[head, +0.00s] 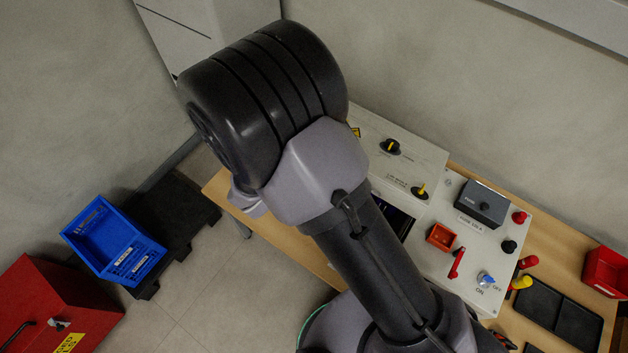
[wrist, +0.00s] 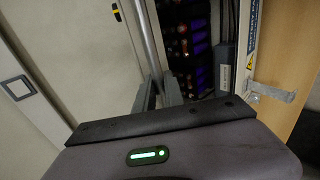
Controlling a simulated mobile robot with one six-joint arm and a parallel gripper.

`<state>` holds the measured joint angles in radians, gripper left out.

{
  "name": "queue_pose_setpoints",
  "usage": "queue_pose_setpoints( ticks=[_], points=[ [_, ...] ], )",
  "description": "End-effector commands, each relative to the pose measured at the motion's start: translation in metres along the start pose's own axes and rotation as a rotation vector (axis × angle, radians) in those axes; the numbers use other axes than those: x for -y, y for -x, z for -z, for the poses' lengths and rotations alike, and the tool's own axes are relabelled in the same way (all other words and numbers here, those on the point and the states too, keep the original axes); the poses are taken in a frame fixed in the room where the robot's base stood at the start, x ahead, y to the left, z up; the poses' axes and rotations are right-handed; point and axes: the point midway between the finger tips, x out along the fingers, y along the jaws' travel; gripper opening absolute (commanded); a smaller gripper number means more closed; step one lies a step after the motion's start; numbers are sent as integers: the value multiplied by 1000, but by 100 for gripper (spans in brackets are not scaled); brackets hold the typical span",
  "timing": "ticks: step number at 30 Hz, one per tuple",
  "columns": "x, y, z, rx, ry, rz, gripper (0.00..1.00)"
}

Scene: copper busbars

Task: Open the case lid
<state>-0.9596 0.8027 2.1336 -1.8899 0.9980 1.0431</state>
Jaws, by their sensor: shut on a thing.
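The case lid (head: 395,145) is a pale beige panel with a black knob and a yellow-handled knob in the head view, partly covered by my arm. In the wrist view the lid (wrist: 85,65) fills the left side, and its edge stands clear of the case's dark inside (wrist: 190,45), where red and purple parts show. My gripper (wrist: 159,96) is shut on the grey bar (wrist: 146,40) along the lid's edge. The exact contact is hard to see. In the head view my gripper is hidden behind my arm.
On the table right of the lid is a white panel (head: 460,260) with a grey box, an orange tray and switches. A black tray (head: 560,312) and red bin (head: 606,270) lie further right. A blue crate (head: 112,240) and red box (head: 60,308) stand left.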

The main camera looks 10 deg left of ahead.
Motion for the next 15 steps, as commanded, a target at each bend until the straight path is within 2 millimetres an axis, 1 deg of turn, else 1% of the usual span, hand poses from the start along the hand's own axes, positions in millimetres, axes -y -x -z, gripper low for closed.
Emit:
queue_pose_setpoints(
  ticks=[1,5,6,8,9,11,12,14,15],
  points=[
    [-31,10,-1,6,-11,40,0],
    [-82,12,0,6,-12,164,0],
    [-97,11,-1,7,-13,202,0],
    [-121,8,-1,6,-15,258,0],
    [-136,5,-1,6,-16,295,0],
    [-156,1,0,6,-10,310,0],
    [-171,-3,0,5,-9,308,0],
    [-193,-11,-1,7,-9,307,0],
    [-207,-16,-1,7,-8,306,0]
  ],
)
